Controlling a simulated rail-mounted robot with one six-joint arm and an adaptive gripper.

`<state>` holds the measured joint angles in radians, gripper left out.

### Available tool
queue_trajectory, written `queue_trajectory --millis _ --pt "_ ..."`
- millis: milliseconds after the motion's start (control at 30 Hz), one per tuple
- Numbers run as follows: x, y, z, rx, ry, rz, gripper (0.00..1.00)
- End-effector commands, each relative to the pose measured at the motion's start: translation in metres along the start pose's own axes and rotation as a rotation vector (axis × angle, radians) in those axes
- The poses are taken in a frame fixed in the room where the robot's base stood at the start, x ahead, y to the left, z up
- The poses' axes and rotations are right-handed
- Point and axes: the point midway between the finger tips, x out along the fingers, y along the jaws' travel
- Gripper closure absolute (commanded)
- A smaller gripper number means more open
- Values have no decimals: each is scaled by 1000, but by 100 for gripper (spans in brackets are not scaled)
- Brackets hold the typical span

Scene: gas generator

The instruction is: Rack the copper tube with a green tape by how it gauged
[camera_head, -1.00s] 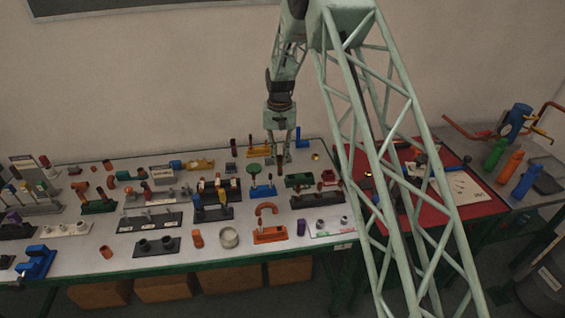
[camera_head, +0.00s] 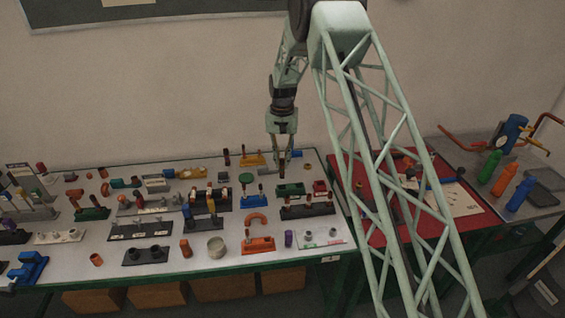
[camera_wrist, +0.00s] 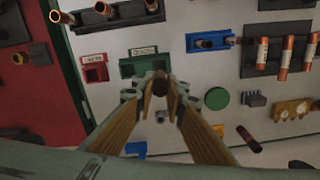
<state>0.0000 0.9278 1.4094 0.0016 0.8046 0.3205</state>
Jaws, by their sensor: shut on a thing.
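My gripper (camera_head: 282,174) is over the back right part of the grey bench, just behind the green tray. In the wrist view my gripper (camera_wrist: 160,88) is shut on a copper tube (camera_wrist: 160,84), seen nearly end-on between the fingertips; no green tape shows on it. A green tray (camera_head: 290,190) with a label stands close to the fingertips, and it also shows in the wrist view (camera_wrist: 138,68). A red tray (camera_head: 320,187) stands to its right, and in the wrist view the red tray (camera_wrist: 95,72) is left of the green one. The labels are too small to read surely.
A black rack with upright tubes (camera_head: 307,210) stands in front of the trays. A green disc (camera_head: 246,178) and a blue stand (camera_head: 263,199) are to the left. A dark tube (camera_wrist: 248,138) stands behind. A red mat (camera_head: 348,183) lies right of the bench.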

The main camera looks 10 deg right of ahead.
Motion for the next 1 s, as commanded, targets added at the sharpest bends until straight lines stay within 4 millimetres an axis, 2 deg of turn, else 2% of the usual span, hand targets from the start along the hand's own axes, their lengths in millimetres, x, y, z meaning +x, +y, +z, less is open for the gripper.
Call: queue_trajectory --millis 367,1000 --pt "1 0 0 0 0 0 96" --pt "38 0 0 0 0 0 96"
